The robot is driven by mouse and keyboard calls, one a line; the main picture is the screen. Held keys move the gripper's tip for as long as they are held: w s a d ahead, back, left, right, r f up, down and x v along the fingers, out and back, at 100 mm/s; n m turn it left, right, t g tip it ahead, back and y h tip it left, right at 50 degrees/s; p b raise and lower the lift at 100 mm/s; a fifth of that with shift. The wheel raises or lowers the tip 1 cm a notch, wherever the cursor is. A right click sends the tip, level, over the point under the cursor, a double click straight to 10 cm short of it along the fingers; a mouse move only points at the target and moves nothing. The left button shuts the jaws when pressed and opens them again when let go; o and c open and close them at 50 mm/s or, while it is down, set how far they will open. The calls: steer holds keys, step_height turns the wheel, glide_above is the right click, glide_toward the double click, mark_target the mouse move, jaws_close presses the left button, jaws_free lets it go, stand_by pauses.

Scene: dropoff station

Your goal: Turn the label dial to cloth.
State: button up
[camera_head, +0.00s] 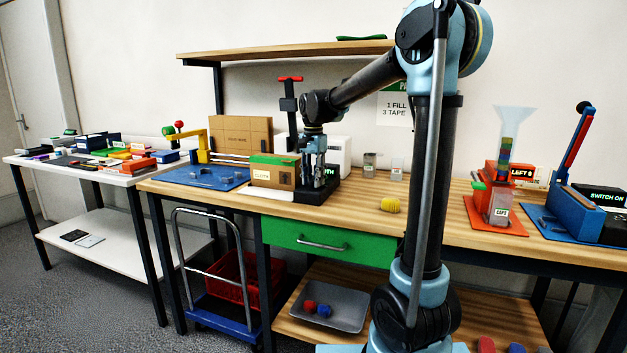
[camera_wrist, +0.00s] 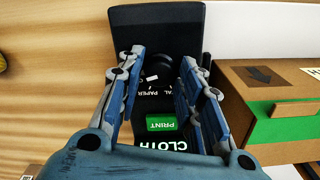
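The black label printer (camera_wrist: 155,20) stands on the bench, beside the green-and-brown box. Its dark dial (camera_wrist: 158,66) is between my fingers in the wrist view, partly hidden. PAPER and part of another word show upside down near it, with a small white mark. The printer's green PRINT button (camera_wrist: 161,122) is below the dial. My gripper (camera_wrist: 162,62) is open, with one finger on each side of the dial; contact is unclear. In the head view my gripper (camera_head: 318,178) hangs over the printer (camera_head: 318,193).
The cardboard box with green tape (camera_head: 272,171) stands close left of the printer. A red-handled press (camera_head: 289,95) rises behind it. A blue mat (camera_head: 205,177) is further left. A yellow object (camera_head: 390,205) lies to the right, with bare wood around it.

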mark_target(313, 180)
steer(key=shift+o, duration=0.4)
steer(key=shift+r, duration=0.15)
step_height(313, 180, up, 12)
stand_by(0.3)
steer(key=shift+f, duration=0.2)
